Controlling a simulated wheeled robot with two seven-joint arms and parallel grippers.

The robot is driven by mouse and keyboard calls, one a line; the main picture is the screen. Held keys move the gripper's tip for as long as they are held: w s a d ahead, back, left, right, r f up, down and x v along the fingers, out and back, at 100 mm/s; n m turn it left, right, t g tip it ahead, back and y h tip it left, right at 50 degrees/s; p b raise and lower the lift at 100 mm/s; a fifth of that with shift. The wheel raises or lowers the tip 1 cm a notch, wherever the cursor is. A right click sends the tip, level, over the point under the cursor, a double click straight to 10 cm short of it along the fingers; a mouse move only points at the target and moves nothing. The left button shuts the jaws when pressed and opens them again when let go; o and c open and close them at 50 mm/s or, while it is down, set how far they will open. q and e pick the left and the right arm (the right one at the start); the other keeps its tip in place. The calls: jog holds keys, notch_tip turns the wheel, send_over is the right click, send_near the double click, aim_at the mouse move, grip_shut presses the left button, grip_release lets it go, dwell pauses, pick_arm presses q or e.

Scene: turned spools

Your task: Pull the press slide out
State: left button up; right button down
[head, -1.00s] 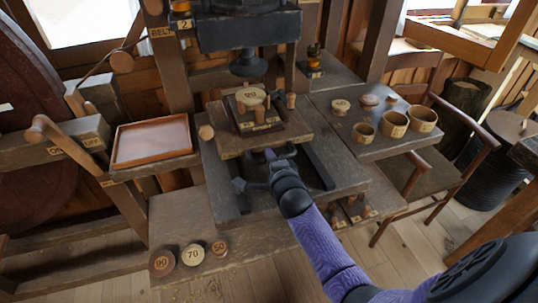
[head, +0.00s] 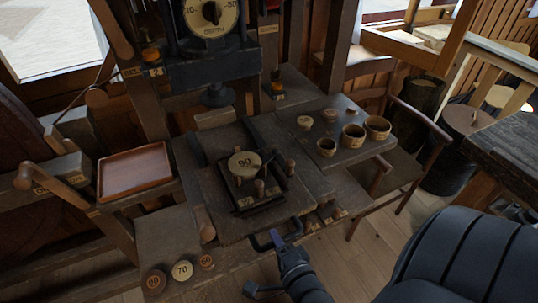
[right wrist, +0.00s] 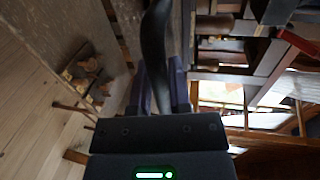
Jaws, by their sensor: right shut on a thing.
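The press slide (head: 222,220) is a dark wooden board with a black bar handle (head: 262,243) at its front edge. It sits forward of the press head, with dark rails showing behind it. On it is a dark square holder with a pale disc marked 90 (head: 244,164) and several short pegs. My right gripper (head: 277,240) is shut on the handle. In the right wrist view the dark handle (right wrist: 157,50) runs between the two fingers. My left gripper is not in view.
The press head (head: 218,95) hangs behind the slide, under a round dial (head: 211,14). A reddish tray (head: 134,171) stands at left. Discs marked 90, 70 and 50 lie at front left (head: 182,270). Small cups (head: 353,136) stand on the right side board. A chair (head: 415,150) is beyond it.

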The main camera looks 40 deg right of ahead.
jog(key=shift+s+a, duration=0.15)
jog(key=shift+s, duration=0.4)
jog(key=c, duration=0.9)
grip_release()
jog(key=shift+o, duration=0.2)
jog(key=p+v, duration=0.1)
jog(key=v, duration=0.9)
jog(key=shift+w, duration=0.1)
